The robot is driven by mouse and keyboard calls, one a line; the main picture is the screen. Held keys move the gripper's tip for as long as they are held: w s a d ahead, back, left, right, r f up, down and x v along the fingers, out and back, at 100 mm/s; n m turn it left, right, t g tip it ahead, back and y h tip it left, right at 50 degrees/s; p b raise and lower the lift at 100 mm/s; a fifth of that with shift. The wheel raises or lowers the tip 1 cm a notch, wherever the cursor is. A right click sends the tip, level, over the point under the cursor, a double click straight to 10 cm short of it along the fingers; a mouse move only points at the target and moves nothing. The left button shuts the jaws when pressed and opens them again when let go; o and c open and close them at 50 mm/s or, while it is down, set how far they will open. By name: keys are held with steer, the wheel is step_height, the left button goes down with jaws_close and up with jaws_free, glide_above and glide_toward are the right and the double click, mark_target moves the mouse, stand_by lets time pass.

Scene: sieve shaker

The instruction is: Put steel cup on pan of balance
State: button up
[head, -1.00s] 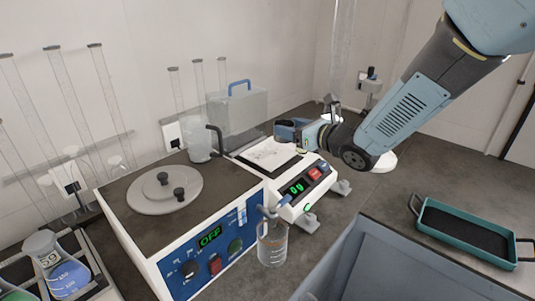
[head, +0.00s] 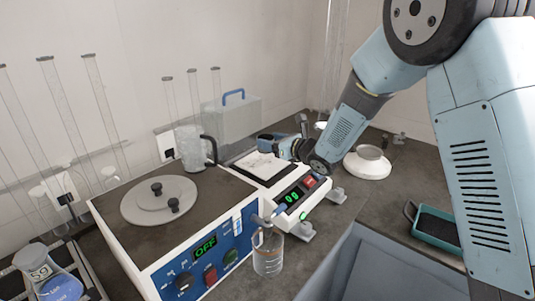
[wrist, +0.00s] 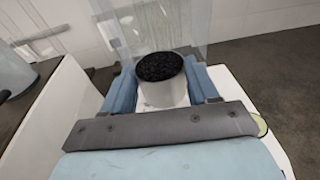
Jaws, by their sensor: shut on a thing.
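The steel cup (wrist: 165,92) shows in the wrist view as a pale round vessel filled with dark grains. My gripper (wrist: 160,85) is shut on it, with a blue finger at each side. The balance readout shows 0 g. Whether the cup's base touches anything is hidden.
A white apparatus with a round lid (head: 160,198) stands left of the balance, with a clear jug (head: 190,148) on top. A glass beaker (head: 268,252) stands in front. A clear box (head: 232,120) is behind. A white round dish (head: 368,162) is at right, near a green tray (head: 437,228).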

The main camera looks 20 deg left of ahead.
steer(key=shift+w+a+f, duration=0.4)
steer(key=shift+w+f, duration=0.05)
steer(key=shift+f, duration=0.25)
steer(key=shift+w+a+f, duration=0.35)
steer(key=shift+w+f, duration=0.05)
steer(key=shift+f, duration=1.75)
steer(key=shift+f, duration=0.1)
steer(key=o, duration=1.1)
steer(key=shift+o, duration=0.2)
steer(key=shift+d, duration=0.2)
steer(key=v, duration=1.1)
steer(key=shift+s+d, duration=0.15)
steer(key=shift+d, duration=0.1)
